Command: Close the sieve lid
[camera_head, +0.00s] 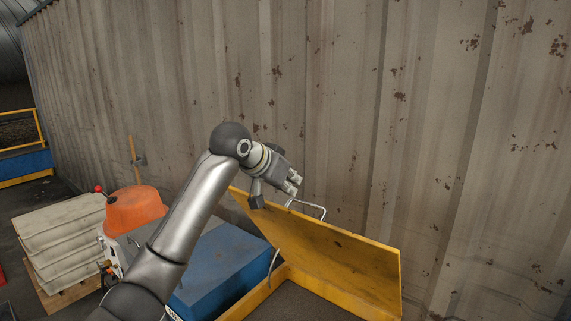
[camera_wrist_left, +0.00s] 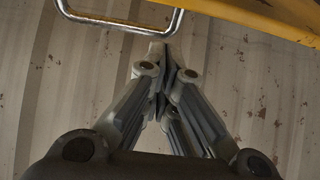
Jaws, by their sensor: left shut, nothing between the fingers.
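The sieve lid (camera_head: 320,253) is a yellow panel that stands open and tilted in the head view, with a thin metal handle (camera_head: 311,207) at its upper edge. In the left wrist view the lid's yellow edge (camera_wrist_left: 262,15) crosses the top right, and the bent handle (camera_wrist_left: 112,22) is at the top. My left gripper (camera_head: 295,184) is shut and empty, just above and left of the handle. In the left wrist view its fingertips (camera_wrist_left: 167,48) appear close to the handle's bar; I cannot tell whether they touch. My right gripper is not in view.
The yellow-edged sieve box (camera_head: 262,292) is open below the lid. A blue box (camera_head: 222,268) lies left of it. An orange rounded object (camera_head: 134,208) and stacked pale slabs (camera_head: 62,238) stand farther left. A corrugated wall (camera_head: 420,120) rises close behind the lid.

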